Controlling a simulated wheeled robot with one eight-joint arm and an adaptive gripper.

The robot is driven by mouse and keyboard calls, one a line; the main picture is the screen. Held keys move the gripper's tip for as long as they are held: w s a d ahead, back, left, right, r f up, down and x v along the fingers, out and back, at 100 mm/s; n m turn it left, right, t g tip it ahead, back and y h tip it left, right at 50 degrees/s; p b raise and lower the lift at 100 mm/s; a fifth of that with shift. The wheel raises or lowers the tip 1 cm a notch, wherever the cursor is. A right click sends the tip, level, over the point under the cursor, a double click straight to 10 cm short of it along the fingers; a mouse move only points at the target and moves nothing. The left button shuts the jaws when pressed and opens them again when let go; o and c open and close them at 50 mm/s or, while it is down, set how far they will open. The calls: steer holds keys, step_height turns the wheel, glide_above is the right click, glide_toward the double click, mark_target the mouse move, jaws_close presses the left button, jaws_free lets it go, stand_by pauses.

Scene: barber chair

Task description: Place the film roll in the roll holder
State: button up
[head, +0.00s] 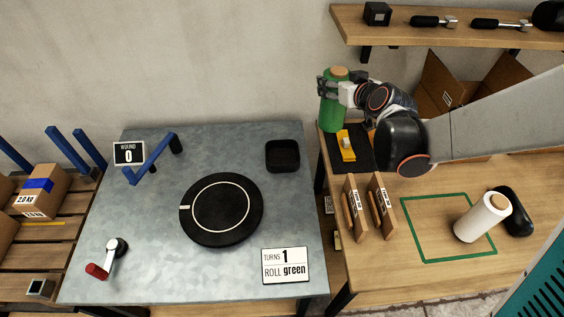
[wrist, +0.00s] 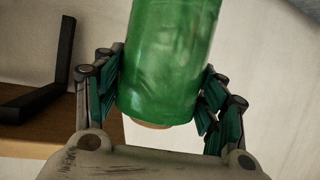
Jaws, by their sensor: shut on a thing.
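The green film roll (head: 331,114) is upright in the head view, with a tan core end at its top. My gripper (head: 335,90) is shut around its upper part, above the back left of the wooden table. In the wrist view the green roll (wrist: 168,60) sits between both fingers (wrist: 162,92), and a tan core end shows below it. A blue angled bracket (head: 150,160) with a black upright part (head: 176,143) stands at the back of the grey table; it may be the roll holder, but I cannot tell for sure.
The grey table (head: 230,150) carries a black turntable (head: 221,210), a black tray (head: 282,155), a red-handled crank (head: 97,270) and a sign (head: 286,265) reading "TURNS 1 ROLL green". A yellow tool (head: 346,146) lies beneath my arm.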

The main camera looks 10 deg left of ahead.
steer(key=a+n+y, duration=0.1)
steer(key=a, duration=1.4)
step_height(320, 180, down, 19)
steer(key=b, duration=0.8)
steer(key=shift+f+y, duration=0.2)
steer(key=shift+y, duration=0.1)
steer(key=shift+f+b, duration=0.15)
steer(key=shift+b, duration=0.15)
steer(key=o, duration=1.9)
steer(key=p+v, duration=0.2)
steer(key=v, duration=1)
steer(key=shift+r, duration=0.3)
steer(key=shift+w, duration=0.1)
